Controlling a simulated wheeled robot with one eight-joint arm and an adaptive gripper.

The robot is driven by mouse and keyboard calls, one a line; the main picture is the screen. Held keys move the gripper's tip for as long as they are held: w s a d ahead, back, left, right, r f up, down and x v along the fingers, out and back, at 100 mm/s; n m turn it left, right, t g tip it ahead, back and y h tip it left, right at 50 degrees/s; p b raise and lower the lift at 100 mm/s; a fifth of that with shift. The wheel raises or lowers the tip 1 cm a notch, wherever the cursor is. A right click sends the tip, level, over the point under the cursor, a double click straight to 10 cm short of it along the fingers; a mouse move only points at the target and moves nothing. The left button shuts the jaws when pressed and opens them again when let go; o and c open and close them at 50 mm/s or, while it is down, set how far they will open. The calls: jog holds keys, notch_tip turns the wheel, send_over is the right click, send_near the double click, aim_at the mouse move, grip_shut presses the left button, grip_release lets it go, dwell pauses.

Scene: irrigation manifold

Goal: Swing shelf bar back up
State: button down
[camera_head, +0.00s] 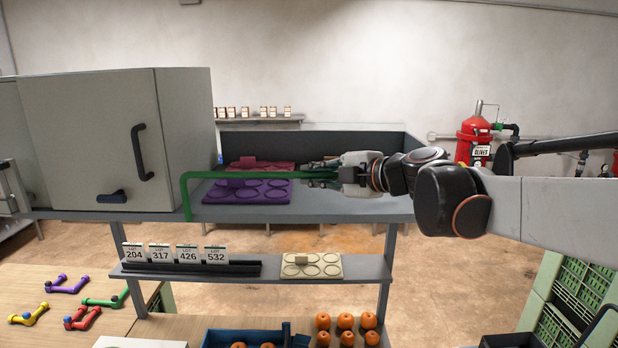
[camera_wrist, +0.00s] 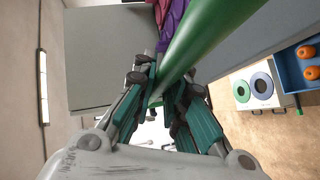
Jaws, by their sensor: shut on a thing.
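The green shelf bar (camera_head: 240,174) runs level across the front of the upper shelf (camera_head: 300,211). Its left end bends down (camera_head: 187,205) over the shelf's front edge. My gripper (camera_head: 322,174) is shut on the right part of the bar, above the shelf. In the wrist view the bar (camera_wrist: 212,35) comes down from the upper right into my gripper (camera_wrist: 168,95), between the teal fingers. The fingers hide the bar's right end in the head view.
Purple (camera_head: 245,191) and dark red (camera_head: 262,166) trays with round recesses lie behind the bar. A grey cabinet (camera_head: 85,140) stands left. Below, a lower shelf (camera_head: 355,268) holds number cards (camera_head: 187,254) and a cream tray (camera_head: 311,266). Oranges (camera_head: 346,322) sit underneath.

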jog(key=shift+r, duration=0.1)
jog(key=c, duration=1.6)
grip_release()
jog(key=v, duration=0.7)
jog(key=shift+s, duration=0.2)
jog(key=shift+d+r, duration=0.1)
jog(key=shift+d, duration=0.05)
